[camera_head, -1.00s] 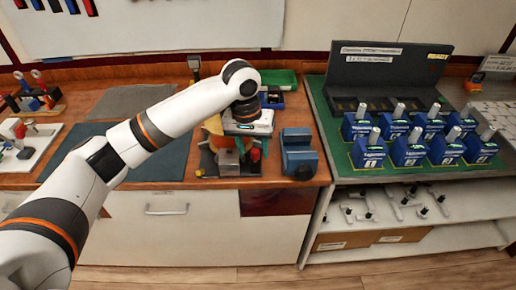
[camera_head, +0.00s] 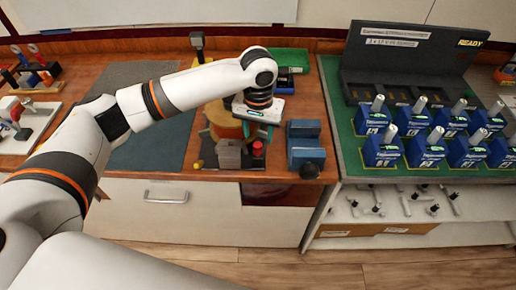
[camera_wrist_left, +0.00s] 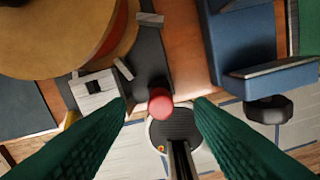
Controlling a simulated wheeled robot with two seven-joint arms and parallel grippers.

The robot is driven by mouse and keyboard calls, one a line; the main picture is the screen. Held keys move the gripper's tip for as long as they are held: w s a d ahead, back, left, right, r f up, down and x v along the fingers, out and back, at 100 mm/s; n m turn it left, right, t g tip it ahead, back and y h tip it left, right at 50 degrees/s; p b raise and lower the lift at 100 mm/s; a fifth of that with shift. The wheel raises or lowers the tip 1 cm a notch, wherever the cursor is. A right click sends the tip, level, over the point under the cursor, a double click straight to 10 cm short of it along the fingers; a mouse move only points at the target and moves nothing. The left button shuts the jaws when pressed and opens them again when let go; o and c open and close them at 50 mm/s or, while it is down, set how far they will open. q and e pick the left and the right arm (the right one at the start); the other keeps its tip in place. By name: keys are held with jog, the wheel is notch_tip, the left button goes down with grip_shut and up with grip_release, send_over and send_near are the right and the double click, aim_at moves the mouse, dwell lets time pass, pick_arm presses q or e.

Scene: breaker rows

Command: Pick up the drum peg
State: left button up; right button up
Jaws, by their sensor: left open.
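The drum peg appears to be the small red-topped peg (camera_head: 258,149), standing at the front right of an orange drum fixture (camera_head: 222,120) on the wooden bench. Its round red top (camera_wrist_left: 160,102) shows in the left wrist view. My left gripper (camera_wrist_left: 163,106) has its two green fingers spread, one on each side of the red top, with visible gaps between. The peg's lower part is not clearly seen. My right gripper is not in view.
A blue vise-like block (camera_head: 305,145) stands close to the right of the peg. A grey block (camera_head: 229,154) is close on its left. Farther right, a green board (camera_head: 352,165) holds several blue breakers. A dark mat (camera_head: 150,135) lies left.

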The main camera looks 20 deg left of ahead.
aim_at(258, 145)
pick_arm(q)
jog(key=f, duration=0.1)
jog(key=f+p, duration=0.1)
jog(key=f, duration=0.1)
jog(key=shift+s+f, duration=0.25)
jog(key=shift+s, duration=0.15)
jog(key=shift+f, duration=0.6)
grip_shut()
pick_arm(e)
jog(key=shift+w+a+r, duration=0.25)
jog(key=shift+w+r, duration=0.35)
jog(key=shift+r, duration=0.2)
